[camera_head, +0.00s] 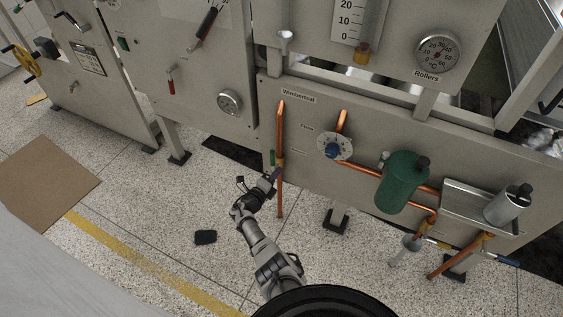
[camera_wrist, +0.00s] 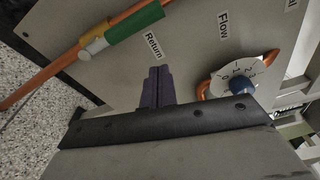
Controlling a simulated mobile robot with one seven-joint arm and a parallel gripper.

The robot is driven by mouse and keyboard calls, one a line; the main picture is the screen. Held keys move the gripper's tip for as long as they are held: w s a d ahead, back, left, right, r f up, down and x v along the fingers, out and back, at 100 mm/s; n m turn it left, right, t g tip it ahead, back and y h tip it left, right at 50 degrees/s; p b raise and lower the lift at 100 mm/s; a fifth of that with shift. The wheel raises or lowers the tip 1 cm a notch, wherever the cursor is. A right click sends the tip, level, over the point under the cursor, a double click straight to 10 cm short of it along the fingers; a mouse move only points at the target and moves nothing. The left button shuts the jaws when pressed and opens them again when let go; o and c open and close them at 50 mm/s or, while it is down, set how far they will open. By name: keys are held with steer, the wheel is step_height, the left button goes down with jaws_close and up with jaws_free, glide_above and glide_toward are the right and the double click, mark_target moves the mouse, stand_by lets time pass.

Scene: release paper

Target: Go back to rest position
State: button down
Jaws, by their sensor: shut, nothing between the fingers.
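My gripper (camera_head: 275,174) is at the end of my arm, low in front of the grey machine panel (camera_head: 315,178), just left of the vertical copper pipe in the head view. In the wrist view, my gripper's dark purple fingers (camera_wrist: 158,88) are together with nothing between them. They point toward the panel near the "Return" label (camera_wrist: 153,46). I cannot tell whether the fingertips touch the panel.
A copper pipe (camera_head: 281,130) with a green-handled valve (camera_wrist: 135,22) is close to my gripper. A blue-knobbed dial (camera_head: 333,149), a green cylinder (camera_head: 403,182) and a silver cylinder (camera_head: 508,203) are to the right.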

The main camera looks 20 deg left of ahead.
steer(key=shift+s+a, duration=0.15)
steer(key=shift+s, duration=0.9)
steer(key=shift+s+a, duration=0.15)
steer(key=shift+s, duration=0.85)
